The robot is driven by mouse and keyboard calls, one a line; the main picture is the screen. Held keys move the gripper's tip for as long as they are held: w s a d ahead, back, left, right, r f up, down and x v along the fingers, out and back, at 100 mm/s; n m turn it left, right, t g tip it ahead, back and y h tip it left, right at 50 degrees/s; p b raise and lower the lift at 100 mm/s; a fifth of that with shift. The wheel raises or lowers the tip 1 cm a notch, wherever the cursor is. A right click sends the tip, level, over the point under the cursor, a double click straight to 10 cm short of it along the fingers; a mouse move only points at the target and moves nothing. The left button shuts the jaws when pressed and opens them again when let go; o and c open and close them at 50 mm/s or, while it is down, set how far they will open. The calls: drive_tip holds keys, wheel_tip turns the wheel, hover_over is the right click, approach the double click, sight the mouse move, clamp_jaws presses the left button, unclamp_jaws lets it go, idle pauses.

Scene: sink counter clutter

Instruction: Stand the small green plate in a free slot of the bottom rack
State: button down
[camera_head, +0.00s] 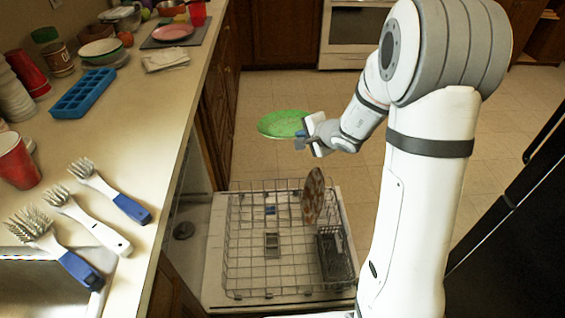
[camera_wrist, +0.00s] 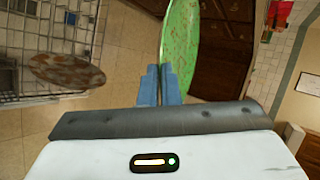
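The small green plate (camera_head: 284,123) is held by its edge in my gripper (camera_head: 306,137), in the air beyond the dishwasher's open door. It looks roughly level in the head view. The wrist view shows the green plate (camera_wrist: 190,45) between the two blue fingertips (camera_wrist: 160,85), which are closed on its rim. The bottom rack (camera_head: 270,245) is pulled out over the open door, below and nearer than the plate. A brown patterned plate (camera_head: 313,196) stands upright in the rack's right part. It also shows in the wrist view (camera_wrist: 65,71).
A cutlery basket (camera_head: 335,256) sits at the rack's right side. The rack's left and middle look mostly empty. The counter (camera_head: 130,110) on the left holds brushes, a blue ice tray (camera_head: 84,93), cups and bowls. Dark cabinets stand behind.

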drive_tip(key=a+f+n+g+h+b, duration=0.2)
drive_tip(key=a+f+n+g+b, duration=0.1)
drive_tip(key=a+f+n+g, duration=0.75)
drive_tip(key=w+d+f+t+h+b, duration=0.1)
drive_tip(key=w+d+f+h, duration=0.1)
drive_tip(key=w+f, duration=0.3)
drive_tip(key=w+d+f+n+h+b, duration=0.1)
drive_tip(key=w+d+f+h, duration=0.2)
drive_tip(key=w+f+h, duration=0.2)
drive_tip(key=shift+w+d+f+t, duration=0.3)
drive_tip(key=shift+w+t, duration=0.05)
drive_tip(key=shift+a+n+b, duration=0.1)
drive_tip(key=shift+n+b, duration=0.15)
drive_tip(key=shift+b, duration=0.15)
wheel_tip(320, 180, down, 15)
drive_tip(key=b, duration=1)
drive_tip(key=shift+f+b, duration=0.45)
drive_tip(key=c, duration=1.6)
unclamp_jaws()
